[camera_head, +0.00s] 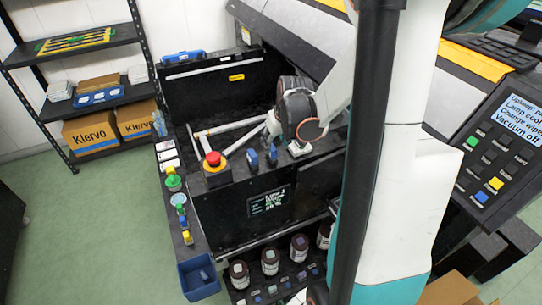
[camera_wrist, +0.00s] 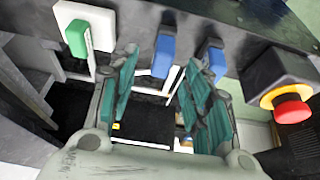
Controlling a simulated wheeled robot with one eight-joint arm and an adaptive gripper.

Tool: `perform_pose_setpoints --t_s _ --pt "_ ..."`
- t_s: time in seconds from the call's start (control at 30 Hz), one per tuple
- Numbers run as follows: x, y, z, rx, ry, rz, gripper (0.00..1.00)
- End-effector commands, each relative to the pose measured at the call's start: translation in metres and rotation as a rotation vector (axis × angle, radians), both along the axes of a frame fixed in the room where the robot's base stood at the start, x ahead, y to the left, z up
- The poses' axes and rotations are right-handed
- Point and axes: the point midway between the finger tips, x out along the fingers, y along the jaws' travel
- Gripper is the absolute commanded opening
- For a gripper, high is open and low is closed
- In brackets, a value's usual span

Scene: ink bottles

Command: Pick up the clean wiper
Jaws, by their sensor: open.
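No object is clearly marked as the clean wiper, and I cannot tell which one it is. In the wrist view, a green handle on a white block (camera_wrist: 82,32) is at upper left. Two blue handles, one left (camera_wrist: 164,55) and one right (camera_wrist: 215,60), stand along the dark machine edge; both also show in the head view, one (camera_head: 252,159) beside the other (camera_head: 272,154). My gripper (camera_wrist: 165,75) is open with teal pads, and nothing is visibly held between them. In the head view my gripper (camera_head: 298,125) is over the machine's front edge, fingers mostly hidden.
A red stop button (camera_head: 213,159) on a yellow base stands left of the blue handles; it is close at right in the wrist view (camera_wrist: 291,108). The left ledge holds small coloured items (camera_head: 182,222). Ink bottles (camera_head: 270,262) stand below. A blue bin (camera_head: 198,284) hangs at lower left.

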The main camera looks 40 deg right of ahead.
Motion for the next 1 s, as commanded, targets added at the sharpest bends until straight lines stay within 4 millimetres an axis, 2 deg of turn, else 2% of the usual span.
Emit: perform_pose_setpoints --t_s 0.27,0.6,0.87,1.0 --pt "0.006 -0.001 -0.015 0.0 0.0 0.001 0.45" --pt "0.023 -0.003 -0.056 0.0 0.0 0.001 0.45" --pt "0.024 -0.003 -0.058 0.0 0.0 0.001 0.45" --pt "0.024 -0.003 -0.058 0.0 0.0 0.001 0.13"
